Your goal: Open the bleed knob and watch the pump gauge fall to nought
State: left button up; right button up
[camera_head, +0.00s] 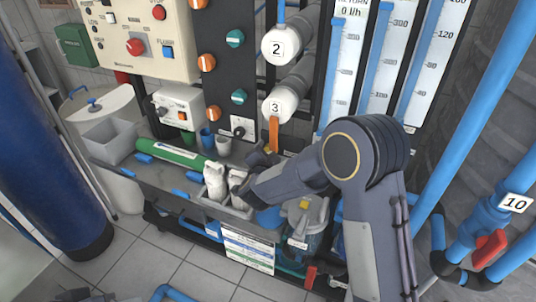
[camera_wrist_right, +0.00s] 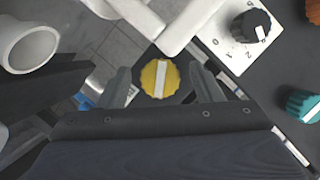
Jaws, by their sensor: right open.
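A yellow round knob (camera_wrist_right: 160,78) with a white bar across its face, which looks like the bleed knob, sits between the fingers of my right gripper (camera_wrist_right: 162,88) in the right wrist view. The fingers are open, one on each side of the knob, with a visible gap to it. In the head view my right gripper (camera_head: 262,168) is at the lower part of the rack, below the white cap marked 3, and mostly hides that knob. I cannot pick out the pump gauge in either view.
A black selector knob on a white plate (camera_wrist_right: 250,25) is close by on the panel, with a teal knob (camera_wrist_right: 301,104) to its right. White pipes pass just above the yellow knob. A grey bench (camera_head: 150,172) holds cups and a green tube (camera_head: 172,154).

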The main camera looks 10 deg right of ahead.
jog(key=c, duration=1)
jog(key=shift+r, duration=0.1)
jog(key=shift+r+n+p, duration=0.15)
jog(key=shift+n+p, duration=0.25)
jog(key=shift+p, duration=0.7)
jog(key=n+g+h+p, duration=0.1)
jog(key=n+p, duration=0.1)
jog(key=p, duration=0.3)
jog(key=n+g+h+p, duration=0.1)
jog(key=n+p, duration=0.1)
jog(key=p, duration=0.3)
jog(key=shift+a+h, duration=0.1)
jog(key=shift+h, duration=0.2)
jog(key=shift+n+g+h+p, duration=0.7)
jog(key=shift+n+p, duration=0.55)
jog(key=shift+n, duration=0.05)
jog(key=shift+f, duration=0.2)
